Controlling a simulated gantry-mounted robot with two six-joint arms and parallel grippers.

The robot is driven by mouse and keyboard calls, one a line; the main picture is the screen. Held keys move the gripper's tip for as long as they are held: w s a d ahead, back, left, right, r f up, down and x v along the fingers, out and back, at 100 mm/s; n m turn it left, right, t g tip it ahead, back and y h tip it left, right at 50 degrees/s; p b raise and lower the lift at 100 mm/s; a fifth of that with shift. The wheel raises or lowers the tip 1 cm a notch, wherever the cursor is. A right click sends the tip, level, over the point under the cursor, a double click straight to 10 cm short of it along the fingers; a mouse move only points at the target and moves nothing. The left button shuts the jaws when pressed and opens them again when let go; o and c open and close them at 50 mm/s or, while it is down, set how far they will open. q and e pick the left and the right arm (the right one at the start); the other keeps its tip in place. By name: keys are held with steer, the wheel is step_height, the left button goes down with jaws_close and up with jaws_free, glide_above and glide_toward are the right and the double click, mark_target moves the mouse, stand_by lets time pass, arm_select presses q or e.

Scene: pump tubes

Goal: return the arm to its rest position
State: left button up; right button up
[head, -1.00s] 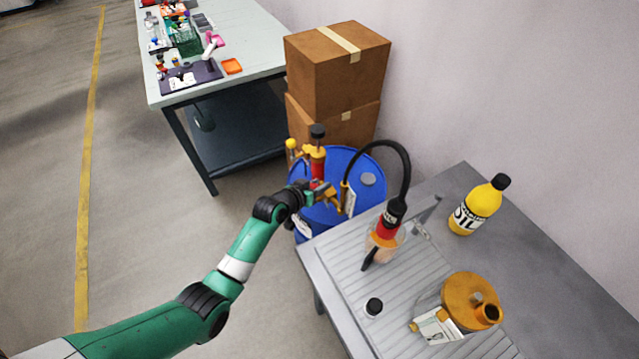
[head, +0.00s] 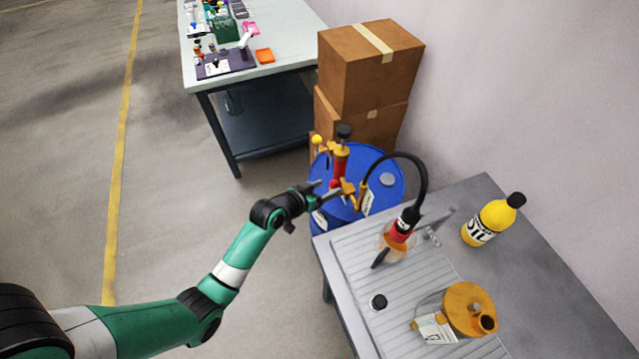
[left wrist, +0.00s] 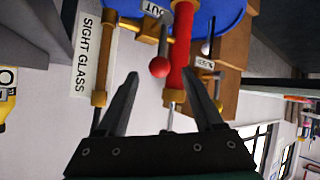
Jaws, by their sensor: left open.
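My left arm comes in from the lower left of the head view. Its gripper (head: 322,191) is beside the pump on the blue drum, to the left of the red pump body (head: 339,167). In the left wrist view the two dark fingers (left wrist: 163,100) stand apart with nothing held between them. The red pump body (left wrist: 180,50) and a red ball knob (left wrist: 160,67) show beyond and between the fingertips. The sight glass tube (left wrist: 103,55) with its label is to the left there. My right gripper is not in view.
The blue drum (head: 388,207) stands beside the grey bench (head: 540,260). A black hose (head: 424,175) arcs from the pump to a jar (head: 396,243) on the bench. An oil bottle (head: 490,222) and an orange-lidded container (head: 468,305) stand there. Cardboard boxes (head: 365,75) are behind. Floor at left is clear.

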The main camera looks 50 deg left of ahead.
arm_select(q)
steer(key=v, duration=0.3)
steer(key=shift+s+r+p, duration=0.1)
steer(key=shift+s+p, duration=0.05)
steer(key=shift+p, duration=0.2)
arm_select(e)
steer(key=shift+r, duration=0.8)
arm_select(q)
steer(key=shift+d, duration=0.1)
